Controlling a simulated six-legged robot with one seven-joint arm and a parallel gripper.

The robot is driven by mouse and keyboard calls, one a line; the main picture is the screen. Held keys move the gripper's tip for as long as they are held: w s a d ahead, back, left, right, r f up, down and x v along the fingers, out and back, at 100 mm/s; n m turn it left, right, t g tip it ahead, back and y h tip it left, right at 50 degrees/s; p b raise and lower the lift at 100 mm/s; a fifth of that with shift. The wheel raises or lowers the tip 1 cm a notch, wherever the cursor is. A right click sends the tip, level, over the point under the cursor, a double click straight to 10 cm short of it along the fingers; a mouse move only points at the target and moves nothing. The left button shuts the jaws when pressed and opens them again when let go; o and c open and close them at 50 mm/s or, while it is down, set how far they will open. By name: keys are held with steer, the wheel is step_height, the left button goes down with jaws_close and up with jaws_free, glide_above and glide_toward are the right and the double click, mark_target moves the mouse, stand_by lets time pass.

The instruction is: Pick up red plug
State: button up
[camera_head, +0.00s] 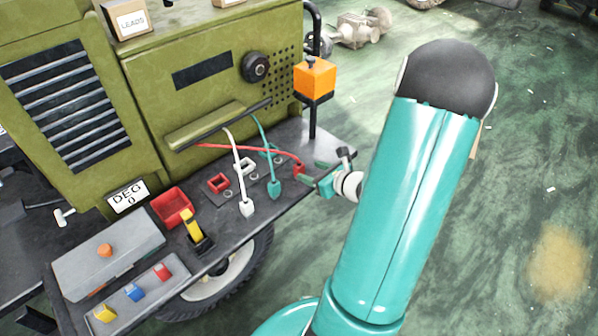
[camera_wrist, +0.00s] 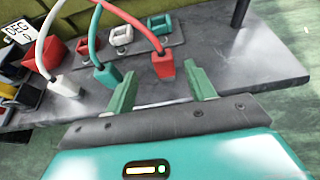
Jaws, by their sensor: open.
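The red plug (camera_head: 300,169) is at the right end of the grey shelf, on a red cable. It also shows in the wrist view (camera_wrist: 163,66), upright on the shelf, just beyond and between my fingertips. My gripper (camera_head: 314,180) is open beside the plug, at the right edge of the shelf. In the wrist view both green fingers of my gripper (camera_wrist: 163,85) are spread apart with nothing between them. A red socket (camera_head: 218,183) stands on the shelf further left. Whether a finger touches the plug, I cannot tell.
A teal plug (camera_head: 274,188) and a white plug (camera_head: 247,207) on cables stand left of the red plug. White and teal sockets (camera_wrist: 122,34) lie behind them. An orange box on a black post (camera_head: 314,78) rises behind my gripper. A red bin (camera_head: 172,207) is further left.

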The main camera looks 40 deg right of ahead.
mark_target(299, 165)
steer(key=x, duration=0.4)
steer(key=shift+w+d, duration=0.15)
steer(key=shift+w, duration=0.15)
steer(key=c, duration=1.1)
steer(key=shift+o, duration=0.2)
steer(key=shift+r, duration=0.2)
